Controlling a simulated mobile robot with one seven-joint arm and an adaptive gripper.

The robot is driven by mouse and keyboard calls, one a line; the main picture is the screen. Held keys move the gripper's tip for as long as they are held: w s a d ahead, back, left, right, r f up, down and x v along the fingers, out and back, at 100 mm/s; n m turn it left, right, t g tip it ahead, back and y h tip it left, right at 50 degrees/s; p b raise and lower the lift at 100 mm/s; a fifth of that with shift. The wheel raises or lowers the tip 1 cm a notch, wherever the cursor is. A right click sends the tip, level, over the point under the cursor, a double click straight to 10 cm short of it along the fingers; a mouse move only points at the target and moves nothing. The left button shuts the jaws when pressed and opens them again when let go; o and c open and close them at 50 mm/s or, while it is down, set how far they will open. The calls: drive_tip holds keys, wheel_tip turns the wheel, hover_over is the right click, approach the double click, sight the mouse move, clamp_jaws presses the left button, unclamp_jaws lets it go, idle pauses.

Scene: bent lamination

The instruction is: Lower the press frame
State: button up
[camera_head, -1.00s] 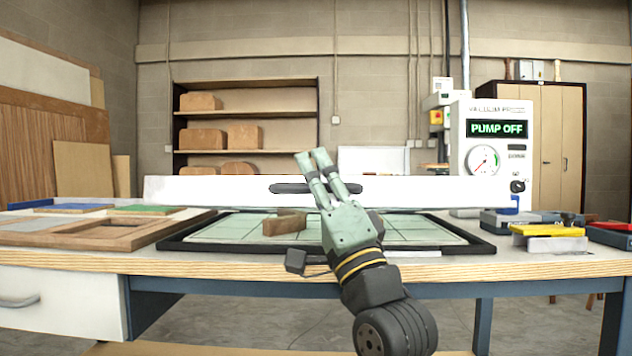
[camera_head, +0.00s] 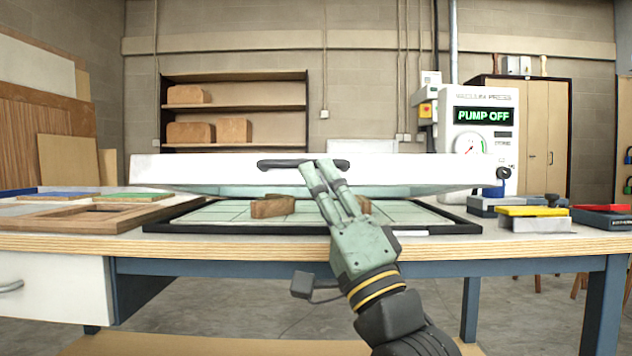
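The press frame (camera_head: 220,175) is a wide white lid with a black handle (camera_head: 285,164) on its front face. It stands raised above the press bed (camera_head: 190,228), with a gap between and its pale green underside showing. In the bed lie wooden blocks (camera_head: 272,207), partly hidden behind my gripper. My gripper (camera_head: 319,166) points up and away, its fingertips overlapping the right part of the handle. The two fingers are close together with a narrow gap. I cannot tell whether they touch the handle or have any part of it between them.
The workbench (camera_head: 60,246) has wooden frames (camera_head: 105,215) on the left. On the right are a yellow-topped item (camera_head: 533,211) and a red-topped box (camera_head: 605,215). The vacuum press unit (camera_head: 482,150) behind reads "PUMP OFF". A shelf (camera_head: 235,148) stands at the back.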

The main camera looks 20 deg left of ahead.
drive_tip(key=shift+b+v, duration=0.95)
drive_tip(key=shift+v, duration=1.85)
